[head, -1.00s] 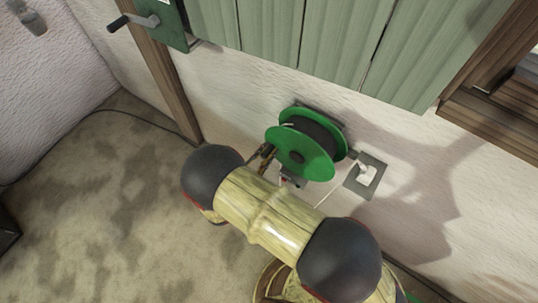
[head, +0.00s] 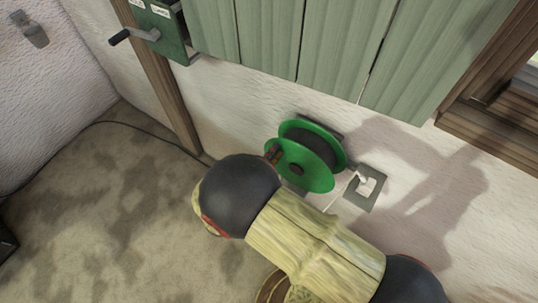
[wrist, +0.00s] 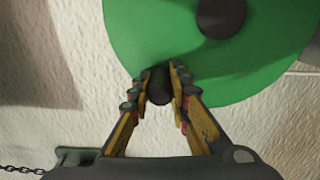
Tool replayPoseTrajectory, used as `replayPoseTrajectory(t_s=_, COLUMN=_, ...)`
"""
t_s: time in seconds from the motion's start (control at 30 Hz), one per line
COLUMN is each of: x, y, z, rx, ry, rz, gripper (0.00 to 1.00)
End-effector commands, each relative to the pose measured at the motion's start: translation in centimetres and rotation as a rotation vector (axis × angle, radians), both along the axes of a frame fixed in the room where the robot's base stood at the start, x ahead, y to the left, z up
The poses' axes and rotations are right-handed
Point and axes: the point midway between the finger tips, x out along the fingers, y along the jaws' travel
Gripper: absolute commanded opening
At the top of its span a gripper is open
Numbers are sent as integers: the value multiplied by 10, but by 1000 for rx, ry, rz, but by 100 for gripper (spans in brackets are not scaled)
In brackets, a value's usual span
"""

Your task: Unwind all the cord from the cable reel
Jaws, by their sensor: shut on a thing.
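The green cable reel (head: 312,175) is mounted low on the white wall, its round front disc facing out. Dark cord (head: 318,146) shows wound between its two discs. In the wrist view the disc (wrist: 255,65) fills the upper part, with a dark hub (wrist: 220,14) at its centre. My gripper (wrist: 160,78) is at the disc's lower edge, its fingers closed around a small dark knob (wrist: 160,92). In the head view my gripper (head: 272,155) is at the disc's left edge, partly hidden by my arm.
A grey plate with a white fitting (head: 367,186) is right of the reel. Green shutters (head: 290,40) hang above, and a crank box (head: 165,30) is at upper left. A dark cord (head: 125,123) runs along the floor at left; its far end is hidden. The carpet (head: 90,220) is mostly clear.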

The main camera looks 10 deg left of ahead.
Motion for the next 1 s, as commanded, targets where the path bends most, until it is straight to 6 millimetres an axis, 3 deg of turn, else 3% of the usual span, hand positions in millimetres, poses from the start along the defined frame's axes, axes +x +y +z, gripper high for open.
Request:
replayPoseTrajectory(t_s=0.4, x=-5, y=-12, z=11, rx=146, ry=-60, rz=-1, gripper=0)
replayPoseTrajectory(t_s=0.9, x=-5, y=-13, z=12, rx=159, ry=-65, rz=-2, gripper=0)
replayPoseTrajectory(t_s=0.93, x=-5, y=-13, z=12, rx=159, ry=-65, rz=-2, gripper=20)
replayPoseTrajectory(t_s=1.0, x=-5, y=-13, z=12, rx=159, ry=-65, rz=-1, gripper=24)
